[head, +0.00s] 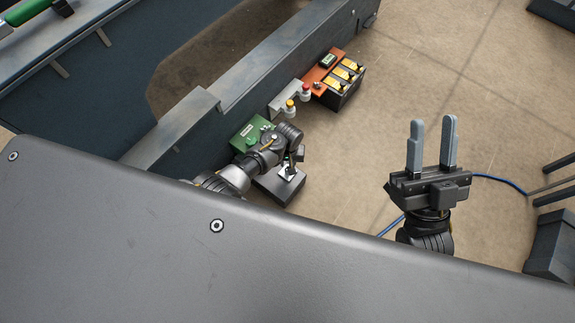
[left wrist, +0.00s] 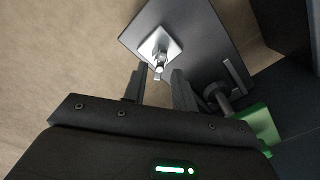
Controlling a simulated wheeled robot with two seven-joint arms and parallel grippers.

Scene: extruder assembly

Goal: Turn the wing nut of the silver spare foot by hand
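The silver spare foot (head: 287,174) sits on a dark grey block (head: 271,190) below the green unit in the head view. In the left wrist view the foot is a square silver plate (left wrist: 174,47) with an upright wing nut (left wrist: 159,70) at its middle. My left gripper (left wrist: 159,73) is open, its two fingertips on either side of the wing nut's near end with gaps visible; their depth relative to it is hard to judge. In the head view my left gripper (head: 295,157) partly hides the foot. My right gripper (head: 432,140) is open and empty, fingers pointing up.
A green unit (head: 247,132), a grey bracket with red and yellow buttons (head: 287,101) and an orange panel (head: 322,77) line the dark machine's side (head: 235,85). A handle bar (left wrist: 236,77) stands on the block beside the foot.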

